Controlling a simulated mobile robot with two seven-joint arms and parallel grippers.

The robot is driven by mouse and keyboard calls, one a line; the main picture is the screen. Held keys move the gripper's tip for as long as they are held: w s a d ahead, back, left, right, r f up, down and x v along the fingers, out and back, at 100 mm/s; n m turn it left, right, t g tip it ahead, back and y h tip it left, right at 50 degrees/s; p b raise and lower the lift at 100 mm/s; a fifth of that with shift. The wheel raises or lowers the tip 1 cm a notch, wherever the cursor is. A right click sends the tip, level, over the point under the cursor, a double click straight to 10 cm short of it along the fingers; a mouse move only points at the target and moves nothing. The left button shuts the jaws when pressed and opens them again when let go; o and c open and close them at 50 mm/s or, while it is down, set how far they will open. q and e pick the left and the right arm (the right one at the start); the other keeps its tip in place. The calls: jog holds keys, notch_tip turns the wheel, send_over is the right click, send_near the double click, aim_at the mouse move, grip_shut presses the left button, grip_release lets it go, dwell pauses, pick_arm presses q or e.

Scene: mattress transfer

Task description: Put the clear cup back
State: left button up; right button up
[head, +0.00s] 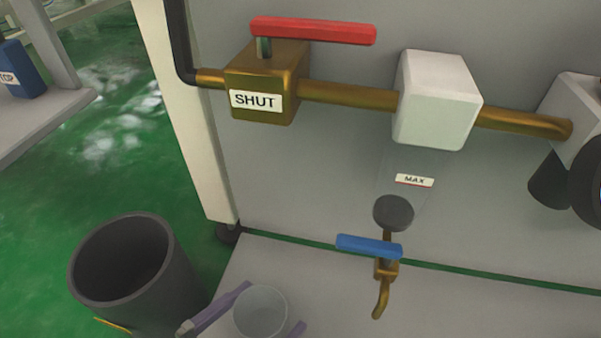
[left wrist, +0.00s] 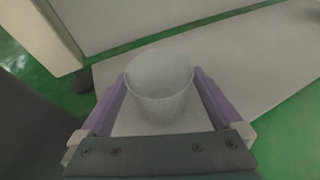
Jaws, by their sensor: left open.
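The clear cup (head: 260,312) stands upright on the light grey surface at the bottom of the head view. It also shows in the left wrist view (left wrist: 160,88). My left gripper (head: 275,305) has its purple fingers apart, one on each side of the cup. In the left wrist view a small gap seems to show beside the cup, but I cannot tell whether either finger touches it. My right gripper is not in view.
A brass tap with a blue handle (head: 368,246) hangs below a clear tube marked MAX (head: 414,181). A brass valve labelled SHUT (head: 262,88) has a red lever (head: 313,30). A dark bin (head: 125,265) stands left on the green floor. The grey surface right of the cup is clear.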

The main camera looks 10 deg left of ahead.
aim_at(243, 335)
pick_arm(q)
jog(key=p+v, duration=0.2)
jog(key=v, duration=0.6)
jog(key=shift+s+a+r+p, duration=0.1)
jog(key=shift+s+r+p, duration=0.1)
jog(key=shift+p, duration=0.2)
jog(key=shift+r+n, duration=0.25)
jog(key=shift+n, duration=0.05)
jog(key=w+a+r+n+g+y, duration=0.1)
jog(key=w+a+r+n+y, duration=0.35)
jog(key=n, duration=0.85)
jog(key=w+a+r+n+y, duration=0.2)
jog(key=r+n+y, duration=0.5)
jog(key=n, duration=0.5)
jog(key=s+r+n+g+h, duration=0.2)
jog(key=s+n+g+h, duration=0.4)
jog(key=s+n, duration=0.3)
jog(key=n+g, duration=0.1)
jog(key=n, duration=0.3)
jog(key=shift+s+r+g, duration=0.2)
jog(key=shift+r+g, duration=0.15)
jog(key=shift+g, duration=0.05)
jog(key=shift+d+r, duration=0.1)
